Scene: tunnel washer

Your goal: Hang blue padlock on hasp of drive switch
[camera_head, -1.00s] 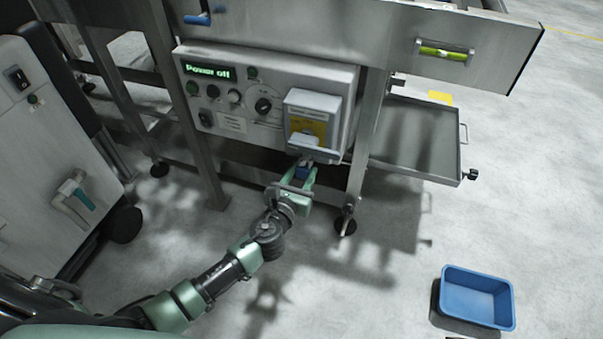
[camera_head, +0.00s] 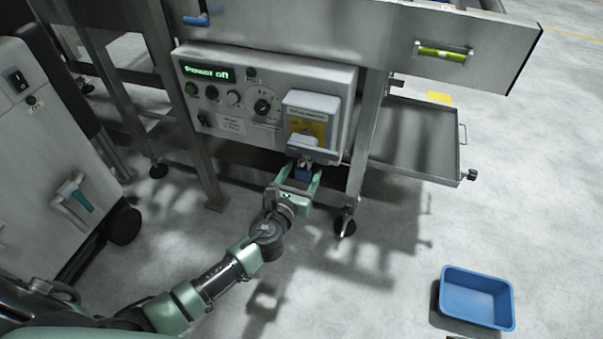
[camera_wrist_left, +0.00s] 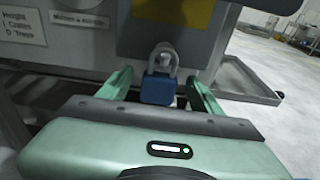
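The blue padlock (camera_head: 302,173) is upright below the drive switch (camera_head: 312,118), a pale box with a yellow plate on the control panel. In the left wrist view the padlock (camera_wrist_left: 158,89) has its grey shackle up at the switch's lower edge, where it appears to hang from the hasp (camera_wrist_left: 165,52); exactly how the shackle passes through is too small to tell. My left gripper (camera_head: 301,176) is open below the switch. Its two green fingers stand on either side of the padlock, with a visible gap on each side in the wrist view. My right gripper is not in view.
The control panel (camera_head: 215,105) has several knobs and a display reading "Power off". A steel frame leg (camera_head: 361,155) stands just right of the gripper, with a metal tray (camera_head: 420,140) beyond it. A blue bin (camera_head: 477,297) is on the floor at lower right.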

